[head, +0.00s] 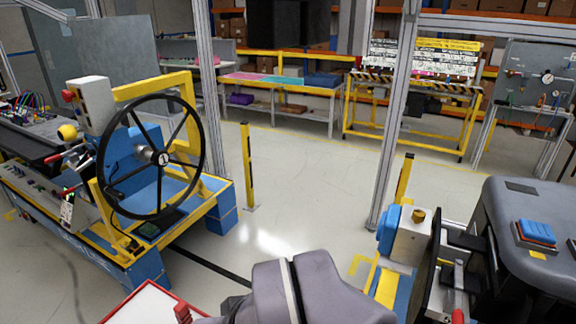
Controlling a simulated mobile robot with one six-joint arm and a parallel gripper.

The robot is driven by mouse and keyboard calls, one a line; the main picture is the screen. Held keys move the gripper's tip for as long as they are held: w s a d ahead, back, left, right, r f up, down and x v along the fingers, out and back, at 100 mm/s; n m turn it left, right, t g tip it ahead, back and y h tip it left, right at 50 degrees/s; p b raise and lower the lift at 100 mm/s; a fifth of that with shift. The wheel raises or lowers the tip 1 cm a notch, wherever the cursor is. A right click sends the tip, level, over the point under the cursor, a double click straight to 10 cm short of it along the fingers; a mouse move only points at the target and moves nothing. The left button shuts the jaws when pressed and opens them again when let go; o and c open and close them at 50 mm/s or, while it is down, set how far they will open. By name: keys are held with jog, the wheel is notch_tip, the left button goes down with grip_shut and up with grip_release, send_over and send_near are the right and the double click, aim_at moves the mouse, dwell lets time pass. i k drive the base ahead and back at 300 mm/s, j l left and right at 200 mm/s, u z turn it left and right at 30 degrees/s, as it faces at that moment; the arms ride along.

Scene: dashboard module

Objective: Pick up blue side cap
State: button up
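A small blue piece (537,231) sits in a shallow holder on top of the dark grey unit at the right edge. It is the loose-looking blue item that could be the blue side cap, but it is too small to tell for sure. A grey-purple arm link of mine fills the bottom centre. My gripper does not show, so its distance from the blue piece cannot be seen.
A blue and yellow machine with a black handwheel (150,157) stands at the left. A red-rimmed white tray (150,300) is at the bottom left. A metal post (395,120) and a yellow-and-black post (248,165) rise from the floor. Open floor (300,190) lies between.

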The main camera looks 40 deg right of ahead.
aim_at(539, 233)
jog(key=z, duration=0.45)
jog(key=l+z, duration=0.1)
jog(key=z, duration=0.35)
jog(key=l+z, duration=0.1)
jog(key=z, duration=0.35)
jog(key=l+z, duration=0.1)
jog(key=z, duration=0.8)
jog(key=l+z, duration=0.15)
jog(key=z, duration=0.3)
